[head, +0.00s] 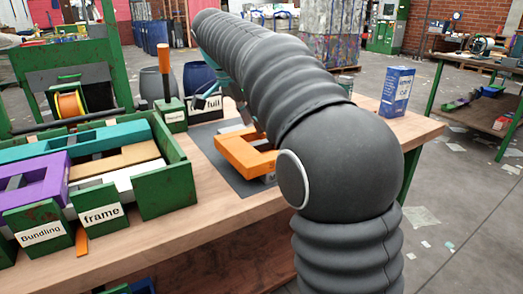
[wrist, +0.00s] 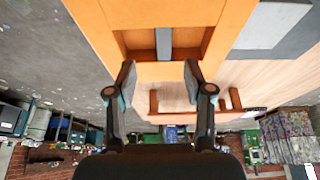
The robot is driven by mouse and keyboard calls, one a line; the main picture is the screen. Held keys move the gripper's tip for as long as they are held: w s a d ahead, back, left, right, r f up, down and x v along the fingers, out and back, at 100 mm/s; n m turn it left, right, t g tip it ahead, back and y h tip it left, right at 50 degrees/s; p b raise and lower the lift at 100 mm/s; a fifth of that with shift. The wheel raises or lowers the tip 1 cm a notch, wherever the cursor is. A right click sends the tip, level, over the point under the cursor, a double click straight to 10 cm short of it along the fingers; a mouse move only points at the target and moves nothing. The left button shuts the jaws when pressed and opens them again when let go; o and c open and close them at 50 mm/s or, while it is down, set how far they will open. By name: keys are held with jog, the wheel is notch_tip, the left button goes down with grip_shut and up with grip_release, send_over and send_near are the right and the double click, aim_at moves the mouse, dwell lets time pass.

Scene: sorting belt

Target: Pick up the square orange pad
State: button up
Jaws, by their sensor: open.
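A thick, square-cornered orange piece (head: 243,153), which I take for the square orange pad, lies on a dark mat (head: 222,172) on the wooden table. A pale grey piece shows beside and under it, and my arm hides its right part. In the wrist view the orange piece (wrist: 165,14) fills the top middle, with a rectangular opening crossed by a grey bar. My gripper (wrist: 159,68) is open, its two fingertips apart at the near edge of the orange piece, with nothing seen held between them. Whether they touch it I cannot tell. In the head view my arm mostly hides the gripper.
A green crate (head: 180,178) with purple, teal and tan frames stands left, with labelled green boxes "Bundling" (head: 38,235) and "frame" (head: 101,214) in front. A dark blue bin (head: 200,78) and a blue carton (head: 397,91) stand behind.

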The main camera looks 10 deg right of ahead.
aim_at(259, 139)
jog(key=shift+w+b+x, duration=0.2)
jog(key=shift+b+x, duration=0.15)
jog(key=shift+x, duration=2.8)
jog(key=shift+a, duration=0.25)
grip_shut()
